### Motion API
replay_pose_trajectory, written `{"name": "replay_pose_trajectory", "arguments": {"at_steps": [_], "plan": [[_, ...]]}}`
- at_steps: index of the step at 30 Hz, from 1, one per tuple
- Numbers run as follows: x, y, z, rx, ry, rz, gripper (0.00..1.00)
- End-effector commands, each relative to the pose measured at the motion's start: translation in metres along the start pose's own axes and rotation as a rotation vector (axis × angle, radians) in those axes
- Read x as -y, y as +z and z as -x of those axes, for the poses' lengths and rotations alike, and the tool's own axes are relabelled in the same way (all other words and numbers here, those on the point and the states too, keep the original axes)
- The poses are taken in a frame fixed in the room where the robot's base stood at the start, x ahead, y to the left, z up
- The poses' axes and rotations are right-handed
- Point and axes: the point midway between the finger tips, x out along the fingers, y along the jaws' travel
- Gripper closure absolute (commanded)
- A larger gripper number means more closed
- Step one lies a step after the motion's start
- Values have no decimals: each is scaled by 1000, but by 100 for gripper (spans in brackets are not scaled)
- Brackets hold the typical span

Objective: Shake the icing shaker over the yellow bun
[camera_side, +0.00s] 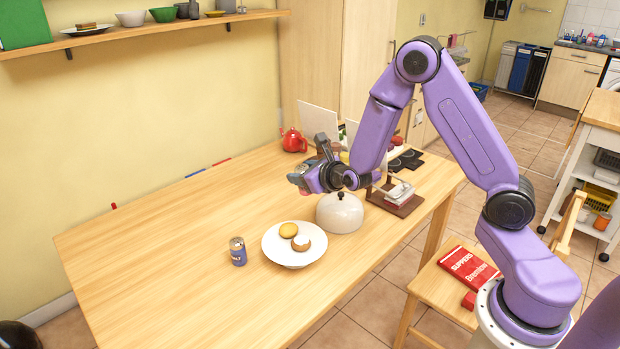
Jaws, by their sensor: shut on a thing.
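The yellow bun (289,229) sits on a white plate (270,247) on the wooden table. A brown and white round item (301,243) lies beside it on the same plate. My gripper (297,181) is above the table, behind and slightly right of the bun, and well above the plate. It is shut on a small greyish thing, which looks like the icing shaker (304,172). The fingers and wrist hide much of it, so its tilt is hard to tell.
A blue and silver can (238,251) stands just left of the plate. A white dome with a dark knob (340,213) stands right of the plate. A red teapot (293,140) is at the back. The table's left half is mostly clear.

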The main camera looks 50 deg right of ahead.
Motion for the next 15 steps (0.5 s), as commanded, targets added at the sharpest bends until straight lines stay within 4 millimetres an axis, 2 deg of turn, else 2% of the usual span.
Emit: {"name": "replay_pose_trajectory", "arguments": {"at_steps": [6,15], "plan": [[-7,1,-18,-1,-31,98,85],[-10,-6,-23,-2,-89,247,85]]}}
